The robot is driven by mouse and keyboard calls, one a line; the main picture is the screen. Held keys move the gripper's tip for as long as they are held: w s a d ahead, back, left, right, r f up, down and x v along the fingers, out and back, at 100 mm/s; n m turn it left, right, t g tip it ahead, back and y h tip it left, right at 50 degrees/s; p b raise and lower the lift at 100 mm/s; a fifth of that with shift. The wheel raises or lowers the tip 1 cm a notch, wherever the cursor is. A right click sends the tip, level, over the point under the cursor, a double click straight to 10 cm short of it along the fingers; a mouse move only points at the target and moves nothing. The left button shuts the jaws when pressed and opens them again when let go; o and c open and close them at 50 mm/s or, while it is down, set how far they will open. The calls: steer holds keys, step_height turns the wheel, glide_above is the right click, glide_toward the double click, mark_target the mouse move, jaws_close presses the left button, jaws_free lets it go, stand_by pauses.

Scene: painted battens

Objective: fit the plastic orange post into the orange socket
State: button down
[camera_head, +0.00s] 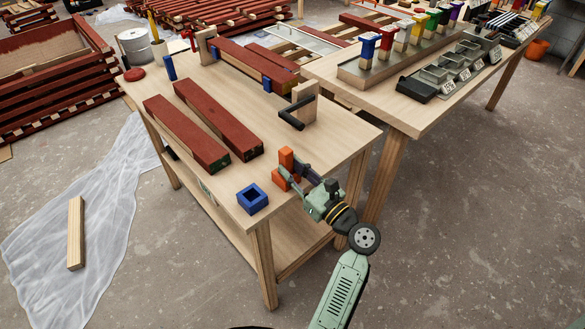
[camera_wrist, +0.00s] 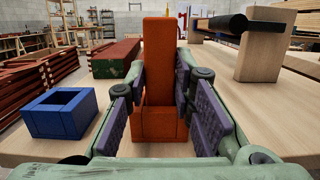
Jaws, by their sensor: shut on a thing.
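The orange post (camera_head: 286,159) stands upright at the near right corner of the workbench. In the wrist view the post (camera_wrist: 158,58) rises between my fingers, with its lower end behind the front wall of the orange socket (camera_wrist: 160,126). The post looks to be inside the socket, but how deep it sits is hidden. The socket (camera_head: 281,183) rests on the bench top, partly covered by my fingers in the head view. My gripper (camera_head: 291,174) is shut on the post from its two sides; its purple pads flank the post in the wrist view (camera_wrist: 160,95).
A blue socket (camera_head: 252,199) stands empty left of the orange one. Dark red battens (camera_head: 218,120) lie behind, and a wooden block with a black bar clamp (camera_head: 297,110) stands close behind the post. The bench's front edge is near.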

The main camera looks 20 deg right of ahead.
steer(key=shift+f, duration=0.25)
steer(key=c, duration=1.3)
jaws_free()
steer(key=shift+f, duration=0.1)
steer(key=shift+s+d, duration=0.1)
steer(key=shift+s+d+f, duration=0.15)
steer(key=shift+s+d, duration=0.05)
steer(key=shift+s, duration=0.15)
steer(key=v, duration=1.1)
steer(key=shift+a+r, duration=0.2)
